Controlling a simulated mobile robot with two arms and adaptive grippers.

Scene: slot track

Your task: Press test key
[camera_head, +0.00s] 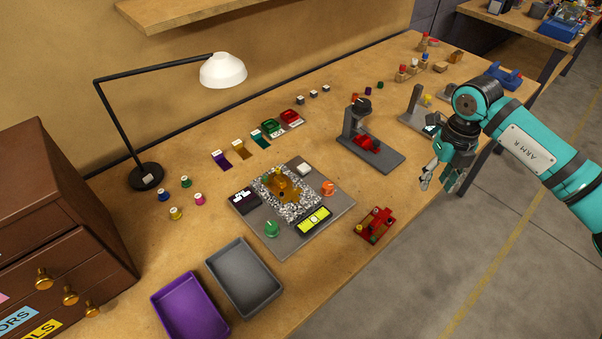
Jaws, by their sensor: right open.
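A grey board (331,215) lies on the workbench in the middle of the view. It carries a speckled panel with an orange-brown shape (284,186), a white key (304,169), a green round button (272,228), an orange knob (328,187), a yellow-green display (314,220) and a black-and-white block (244,199). I cannot read which part is labelled as the test key. My right gripper (438,185) is open and empty, pointing down near the bench's right edge, to the right of the board and apart from it. My left gripper is not in view.
A red fixture (375,225) sits at the bench's front edge, between board and gripper. A grey stand with a red part (370,144) is behind it. Grey tray (270,296) and purple tray (217,327) lie in front; a lamp (222,71) and drawer cabinet (60,215) stand left.

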